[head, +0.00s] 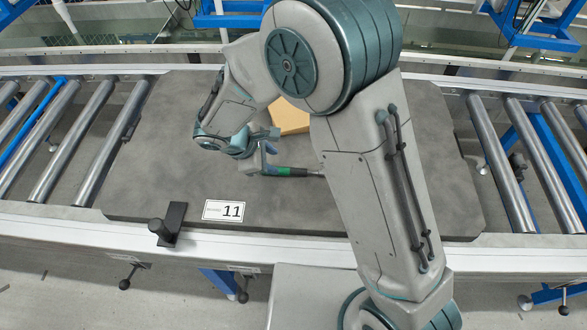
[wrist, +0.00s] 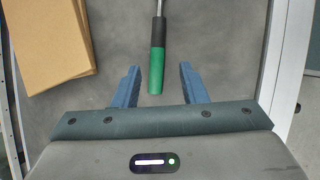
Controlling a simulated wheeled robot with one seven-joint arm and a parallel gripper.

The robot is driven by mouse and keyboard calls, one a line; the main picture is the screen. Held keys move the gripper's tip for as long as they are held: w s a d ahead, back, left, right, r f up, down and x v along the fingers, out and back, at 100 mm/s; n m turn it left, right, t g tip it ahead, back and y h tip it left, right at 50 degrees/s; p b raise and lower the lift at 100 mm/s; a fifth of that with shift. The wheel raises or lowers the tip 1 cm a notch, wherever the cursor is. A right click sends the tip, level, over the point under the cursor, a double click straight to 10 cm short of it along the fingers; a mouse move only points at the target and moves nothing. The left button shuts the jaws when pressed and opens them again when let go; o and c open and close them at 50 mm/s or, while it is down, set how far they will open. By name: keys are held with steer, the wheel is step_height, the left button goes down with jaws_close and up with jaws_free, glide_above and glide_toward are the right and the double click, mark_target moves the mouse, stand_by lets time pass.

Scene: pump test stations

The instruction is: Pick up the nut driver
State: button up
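The nut driver has a green and dark handle and a thin metal shaft. In the head view the nut driver (head: 287,171) lies on the grey board, its right end hidden behind my arm. In the wrist view the nut driver (wrist: 157,55) points away from me, with the green handle end between my fingertips. My gripper (wrist: 157,78) is open, with a blue finger on each side of the handle and a gap on both sides. In the head view my gripper (head: 269,160) is low over the board at the handle end.
A tan cardboard box (head: 290,117) lies behind the nut driver; it also shows at upper left in the wrist view (wrist: 45,42). Metal rollers (head: 75,140) flank the grey board (head: 135,185).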

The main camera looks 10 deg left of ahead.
mark_target(294, 170)
steer(key=x, duration=1.1)
steer(key=shift+w+r+b, duration=0.1)
steer(key=shift+b, duration=0.2)
steer(key=shift+d, duration=0.1)
steer(key=c, duration=0.8)
steer(key=shift+w+d, duration=0.1)
steer(key=shift+w, duration=0.05)
jaws_close()
